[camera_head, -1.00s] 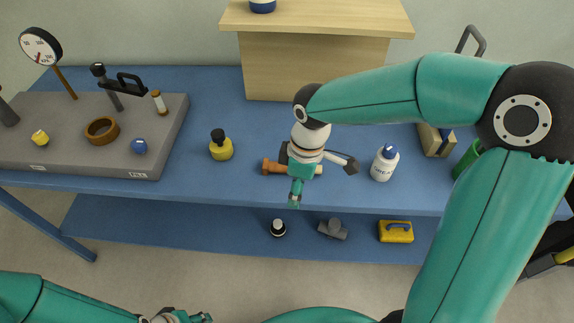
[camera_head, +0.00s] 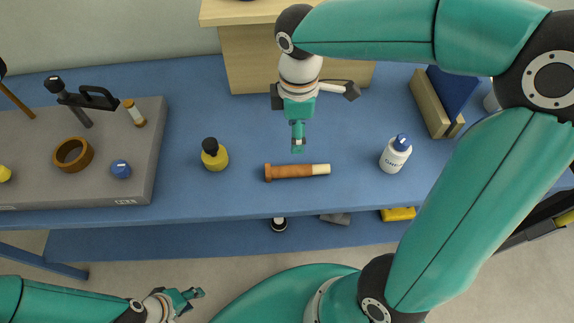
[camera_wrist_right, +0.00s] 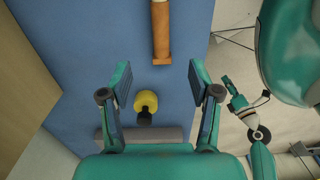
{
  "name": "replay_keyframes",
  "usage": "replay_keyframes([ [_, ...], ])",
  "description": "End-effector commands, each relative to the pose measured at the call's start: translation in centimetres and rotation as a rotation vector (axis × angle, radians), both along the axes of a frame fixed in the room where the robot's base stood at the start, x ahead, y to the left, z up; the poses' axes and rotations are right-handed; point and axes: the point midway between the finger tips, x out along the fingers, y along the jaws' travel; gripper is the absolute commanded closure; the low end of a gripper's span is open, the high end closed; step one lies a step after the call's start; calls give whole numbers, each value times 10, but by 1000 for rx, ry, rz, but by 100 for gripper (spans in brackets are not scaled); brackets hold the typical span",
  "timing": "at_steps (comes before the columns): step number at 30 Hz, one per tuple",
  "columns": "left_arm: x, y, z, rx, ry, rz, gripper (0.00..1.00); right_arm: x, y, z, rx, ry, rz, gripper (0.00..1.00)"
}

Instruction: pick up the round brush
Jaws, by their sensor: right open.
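The round brush (camera_head: 290,172), a brown wooden handle with a cream end, lies on its side on the blue bench near its front edge. In the right wrist view its handle (camera_wrist_right: 161,32) shows at the top, cut off by the frame, beyond the fingertips. My right gripper (camera_head: 298,142) hangs above the bench, on the wall side of the brush and apart from it. In the wrist view this gripper (camera_wrist_right: 160,82) is open, with nothing between its fingers. My left gripper (camera_head: 192,297) is low in front of the bench; its finger gap is unclear.
A yellow bottle (camera_head: 214,157) stands left of the brush and a white bottle (camera_head: 394,156) right of it. A grey board (camera_head: 140,165) with several items is at left. A wooden box (camera_head: 240,62) stands behind. A lower shelf (camera_head: 150,240) runs below.

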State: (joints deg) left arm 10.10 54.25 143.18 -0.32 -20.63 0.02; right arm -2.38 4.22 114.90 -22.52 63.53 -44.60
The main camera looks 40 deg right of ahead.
Motion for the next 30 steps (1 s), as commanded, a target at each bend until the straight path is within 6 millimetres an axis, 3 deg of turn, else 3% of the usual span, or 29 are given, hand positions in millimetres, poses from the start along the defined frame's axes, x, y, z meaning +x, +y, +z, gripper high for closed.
replay_keyframes([
  [6,0,0,-3,0,0,1,60,2,4,-50,0,8,12,38],
  [12,0,0,-5,0,0,0,60,4,5,-84,-1,6,16,38],
  [20,0,0,-4,0,0,0,60,4,6,-101,0,4,18,38],
  [30,0,0,-4,0,0,0,60,3,8,-144,0,4,18,38],
])
